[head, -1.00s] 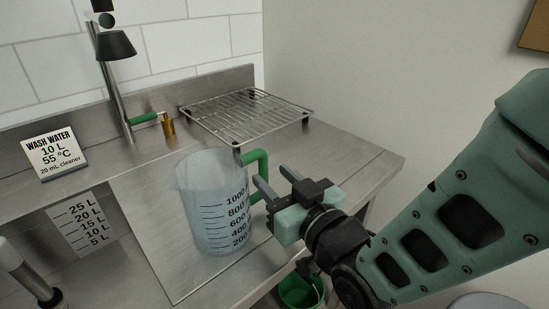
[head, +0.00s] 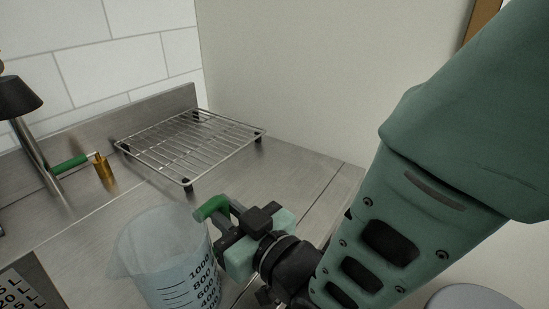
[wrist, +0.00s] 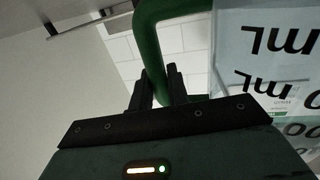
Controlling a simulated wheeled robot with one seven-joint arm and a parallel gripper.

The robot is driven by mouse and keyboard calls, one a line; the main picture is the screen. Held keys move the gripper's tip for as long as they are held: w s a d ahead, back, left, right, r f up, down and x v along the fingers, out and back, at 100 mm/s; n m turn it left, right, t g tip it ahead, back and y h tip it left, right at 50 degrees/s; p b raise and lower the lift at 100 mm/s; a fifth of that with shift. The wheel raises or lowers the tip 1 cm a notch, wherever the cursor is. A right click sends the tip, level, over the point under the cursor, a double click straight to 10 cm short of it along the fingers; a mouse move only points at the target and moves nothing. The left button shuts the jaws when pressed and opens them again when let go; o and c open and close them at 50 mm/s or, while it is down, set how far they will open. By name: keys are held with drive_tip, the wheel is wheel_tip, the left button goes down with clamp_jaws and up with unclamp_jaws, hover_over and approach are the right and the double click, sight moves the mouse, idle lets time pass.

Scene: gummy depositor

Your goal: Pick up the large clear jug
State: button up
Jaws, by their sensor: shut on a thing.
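The large clear jug (head: 165,258) stands upright at the lower middle of the head view, its bottom cut off by the frame. It has black volume marks and a green handle (head: 212,207) on its right side. My gripper (head: 222,222) is shut on the handle from the right. In the wrist view the green handle (wrist: 150,45) passes between my two dark fingers (wrist: 158,88), and the jug's wall (wrist: 262,50) with its marks is at the right. I cannot tell whether the jug's base touches the counter.
A wire rack (head: 190,145) on short black feet stands on the steel counter behind the jug. A tap with a green lever (head: 70,163) and a brass fitting (head: 103,167) is at the left. The wall (head: 300,80) rises behind. The counter right of the rack is clear.

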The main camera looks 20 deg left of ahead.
clamp_jaws()
drive_tip(key=shift+r, duration=0.15)
wheel_tip(320, 180, up, 10)
drive_tip(key=shift+f, duration=0.1)
idle(0.3)
drive_tip(key=shift+o, duration=0.8)
unclamp_jaws()
clamp_jaws()
